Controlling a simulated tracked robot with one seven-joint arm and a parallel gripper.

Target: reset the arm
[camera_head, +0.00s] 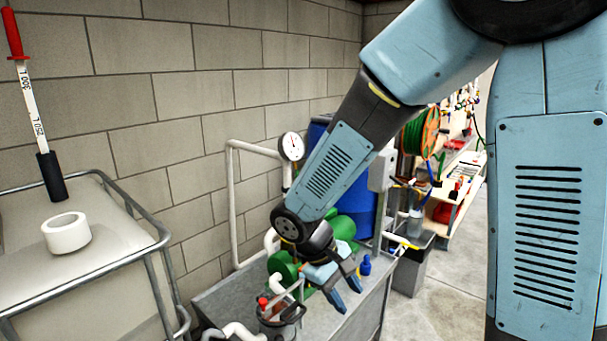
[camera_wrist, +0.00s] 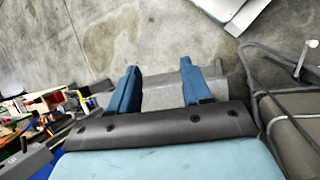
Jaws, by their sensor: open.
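My gripper (camera_head: 343,291) is at the end of my blue arm, over the right part of the grey metal bench (camera_head: 362,318) in the head view. Its two fingers point down and to the right, spread apart, with nothing between them. In the wrist view my gripper (camera_wrist: 156,88) shows two blue fingers wide apart, with a grey surface and the concrete floor (camera_wrist: 130,40) beyond them. My arm comes down from the upper right of the head view and is bent at the elbow.
A caged white tank (camera_head: 130,262) with a white ring (camera_head: 66,233) stands at left. Green pump parts (camera_head: 283,266), a gauge (camera_head: 291,147) and a small blue bottle (camera_head: 365,265) are close to my gripper. A blue barrel (camera_head: 357,207) and shelves stand behind. Floor (camera_head: 450,270) at right is clear.

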